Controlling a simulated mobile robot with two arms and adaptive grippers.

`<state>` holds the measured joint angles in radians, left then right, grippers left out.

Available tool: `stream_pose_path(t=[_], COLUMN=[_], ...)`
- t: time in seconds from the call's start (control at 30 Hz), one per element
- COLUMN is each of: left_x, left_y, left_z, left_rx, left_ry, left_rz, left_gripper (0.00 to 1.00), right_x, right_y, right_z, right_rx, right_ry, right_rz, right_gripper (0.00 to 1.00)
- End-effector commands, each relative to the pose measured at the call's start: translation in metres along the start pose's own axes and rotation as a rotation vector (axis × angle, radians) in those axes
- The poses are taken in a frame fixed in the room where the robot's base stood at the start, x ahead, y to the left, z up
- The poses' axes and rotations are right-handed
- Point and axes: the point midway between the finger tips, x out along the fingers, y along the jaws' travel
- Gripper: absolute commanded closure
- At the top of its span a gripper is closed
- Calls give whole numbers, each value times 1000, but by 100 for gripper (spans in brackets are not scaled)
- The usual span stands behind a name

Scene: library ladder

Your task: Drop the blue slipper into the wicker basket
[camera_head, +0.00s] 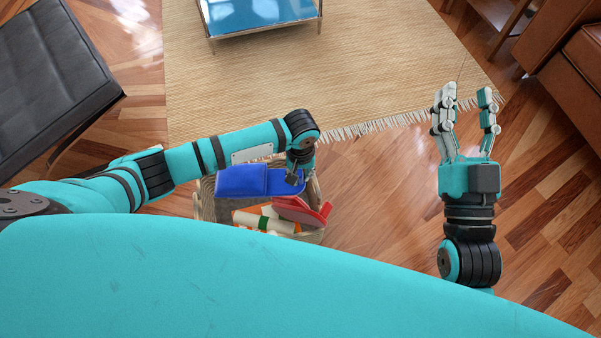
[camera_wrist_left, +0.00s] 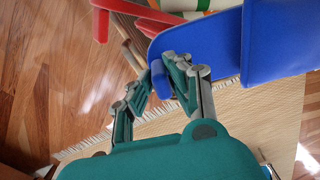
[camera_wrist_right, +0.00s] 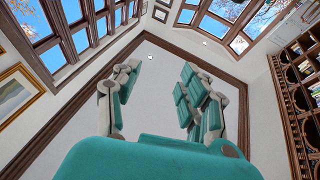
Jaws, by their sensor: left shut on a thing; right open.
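The blue slipper (camera_head: 241,181) is held above the opening of the wicker basket (camera_head: 205,208) in the head view. My left gripper (camera_head: 296,178) is shut on the slipper's right end. In the left wrist view the fingers (camera_wrist_left: 170,82) pinch the edge of the slipper (camera_wrist_left: 205,48). The slipper hides part of the basket's opening. My right gripper (camera_head: 465,118) is raised at the right, open and empty, far from the basket. It also shows open in the right wrist view (camera_wrist_right: 160,95).
A red slipper-like item (camera_head: 303,212) and several rolled papers (camera_head: 262,221) lie in the basket. A fringed rug (camera_head: 370,80) with a glass-topped table (camera_head: 258,12) lies beyond. A black leather seat (camera_head: 45,75) is at the left, a brown leather seat (camera_head: 575,60) at the right. Wood floor (camera_head: 375,190) is clear right of the basket.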

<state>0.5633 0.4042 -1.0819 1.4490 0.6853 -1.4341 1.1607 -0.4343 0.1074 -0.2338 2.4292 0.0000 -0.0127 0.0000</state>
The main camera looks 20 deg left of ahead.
Motion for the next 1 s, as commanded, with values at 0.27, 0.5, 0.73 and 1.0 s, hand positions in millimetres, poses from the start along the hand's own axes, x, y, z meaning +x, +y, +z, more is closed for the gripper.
stream_pose_path(t=[0.27, 0.5, 0.73, 1.0], left_x=[7, 8, 8, 8], left_y=[0, 0, 0, 0], left_z=[0, 0, 0, 0], left_rx=[0, 0, 0, 0], left_ry=[1, 1, 1, 0], left_rz=[0, 0, 0, 1], left_gripper=[100, 100, 83, 57], right_x=[-3, -5, -5, -5], right_y=[-4, -5, -5, -5], right_z=[-30, -40, -40, -40], right_rx=[8, 10, 10, 10], right_ry=[185, 237, 237, 236], right_rz=[-9, -11, -11, -11], right_gripper=[57, 57, 57, 57])
